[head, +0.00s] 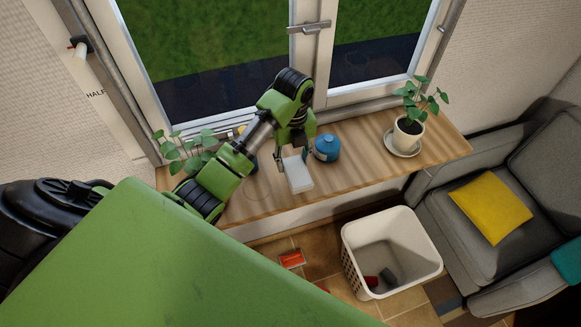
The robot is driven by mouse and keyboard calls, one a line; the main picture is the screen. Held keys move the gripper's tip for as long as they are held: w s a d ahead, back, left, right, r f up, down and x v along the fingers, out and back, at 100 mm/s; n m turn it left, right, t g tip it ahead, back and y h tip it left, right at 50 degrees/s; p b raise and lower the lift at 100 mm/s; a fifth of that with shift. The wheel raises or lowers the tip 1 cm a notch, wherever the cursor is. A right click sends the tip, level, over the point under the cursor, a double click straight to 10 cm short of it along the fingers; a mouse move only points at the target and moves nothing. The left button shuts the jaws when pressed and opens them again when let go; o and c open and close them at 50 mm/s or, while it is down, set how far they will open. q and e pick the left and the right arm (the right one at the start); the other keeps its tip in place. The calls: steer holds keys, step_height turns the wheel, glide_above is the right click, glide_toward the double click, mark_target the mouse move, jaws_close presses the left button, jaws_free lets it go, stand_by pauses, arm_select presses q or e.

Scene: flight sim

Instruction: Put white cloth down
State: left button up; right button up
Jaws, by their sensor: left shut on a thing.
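The white cloth (298,175) is a small, pale, block-like piece over the wooden windowsill (350,150). My left gripper (292,156) is shut on it from above, at its upper end. I cannot tell whether the cloth touches the sill. My right gripper is not in view.
A potted plant (408,130) on a saucer is farther right, and another plant (185,152) is partly behind my arm. A white basket (391,250) stands on the floor below, beside a grey sofa (470,230).

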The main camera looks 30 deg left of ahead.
mark_target(290, 165)
arm_select(q)
steer(key=shift+w+a+f, duration=0.5)
steer(key=shift+a+f, duration=0.15)
steer(key=shift+f, duration=0.1)
step_height(290, 165, down, 3)
steer(key=shift+a+r+p, duration=0.1)
steer(key=shift+p, duration=1)
steer(key=shift+w+f, duration=0.1)
steer(key=shift+f, duration=0.2)
steer(key=shift+f, duration=0.15)
steer(key=o, duration=1.1)
